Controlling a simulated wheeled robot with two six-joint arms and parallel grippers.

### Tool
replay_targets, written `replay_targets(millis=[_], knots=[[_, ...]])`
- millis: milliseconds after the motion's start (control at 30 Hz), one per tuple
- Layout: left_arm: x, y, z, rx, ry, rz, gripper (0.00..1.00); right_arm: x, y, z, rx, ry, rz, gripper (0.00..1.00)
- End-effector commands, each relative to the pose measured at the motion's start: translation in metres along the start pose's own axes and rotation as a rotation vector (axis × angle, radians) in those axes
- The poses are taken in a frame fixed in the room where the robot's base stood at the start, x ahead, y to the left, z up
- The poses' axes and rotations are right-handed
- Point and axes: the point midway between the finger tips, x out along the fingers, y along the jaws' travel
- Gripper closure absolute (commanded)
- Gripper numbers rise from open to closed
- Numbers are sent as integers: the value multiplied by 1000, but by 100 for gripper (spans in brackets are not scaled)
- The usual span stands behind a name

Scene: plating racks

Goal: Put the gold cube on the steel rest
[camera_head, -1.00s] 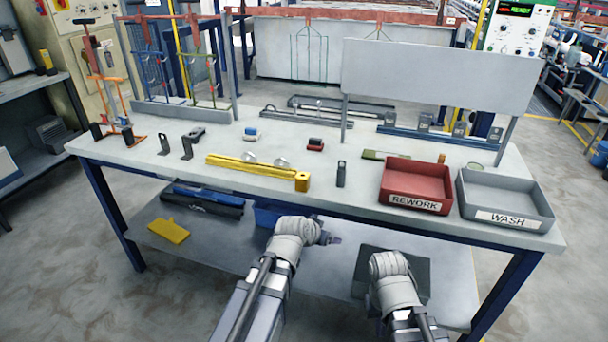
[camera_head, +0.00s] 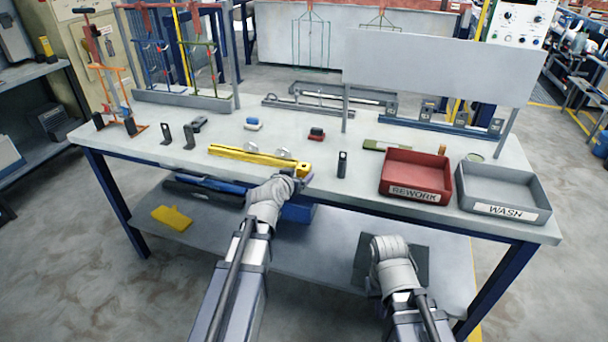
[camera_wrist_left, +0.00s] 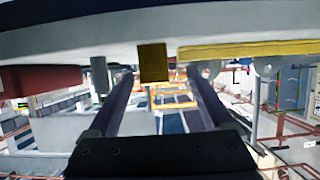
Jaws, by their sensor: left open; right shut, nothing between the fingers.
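The gold cube (camera_head: 305,168) sits at the table's front edge, at the right end of a yellow bar (camera_head: 247,155). My left gripper (camera_head: 303,184) is at the front edge, right by the cube and partly overlapping it. In the left wrist view, the cube (camera_wrist_left: 153,62) shows between the two spread fingers (camera_wrist_left: 160,85), with space on both sides. The left gripper is open and holds nothing. My right arm is low in front of the table, and its fingers are hidden behind its wrist. I cannot tell which metal piece is the steel rest.
A dark upright post (camera_head: 342,164) stands just right of the cube. Further right are the red REWORK tray (camera_head: 414,194) and the grey WASH tray (camera_head: 503,213). Dark brackets (camera_head: 190,137) stand at the left. A long grey fixture (camera_head: 330,101) and a blue rail with metal blocks (camera_head: 440,127) lie behind.

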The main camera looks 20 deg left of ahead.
Motion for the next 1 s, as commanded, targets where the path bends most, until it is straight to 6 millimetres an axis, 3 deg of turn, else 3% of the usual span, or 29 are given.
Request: replay_targets(millis=[167,400,667,1000], knots=[[14,4,1,0,0,2,15,6,-1,0,0,0,0,100],[49,7,1,0,0,0,15,19,-2,-1,0,0,0,100],[51,8,0,-1,0,1,15,19,-2,-1,0,0,0,100],[51,8,0,0,-1,1,51,19,-2,-1,0,0,0,100]])
